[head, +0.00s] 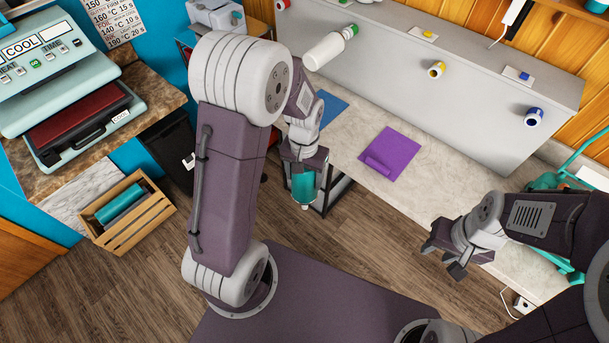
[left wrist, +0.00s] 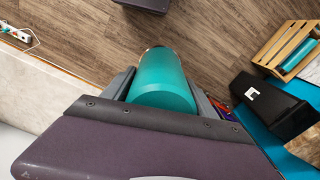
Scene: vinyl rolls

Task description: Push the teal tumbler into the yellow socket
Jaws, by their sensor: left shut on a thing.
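The teal tumbler (head: 304,188) is between the fingers of my left gripper (head: 304,172), which is shut on it below the near edge of the workbench. In the left wrist view the tumbler (left wrist: 160,80) points away from the jaws, over the wooden floor. My right gripper (head: 442,261) is open and empty at the right, in front of the bench.
A white bottle with a green end (head: 328,47) sits at the panel left of the yellow socket. A blue socket (head: 534,117) is to the right. A purple vinyl sheet (head: 391,154) lies on the bench (head: 352,147). A wooden crate (head: 127,213) holds a teal roll.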

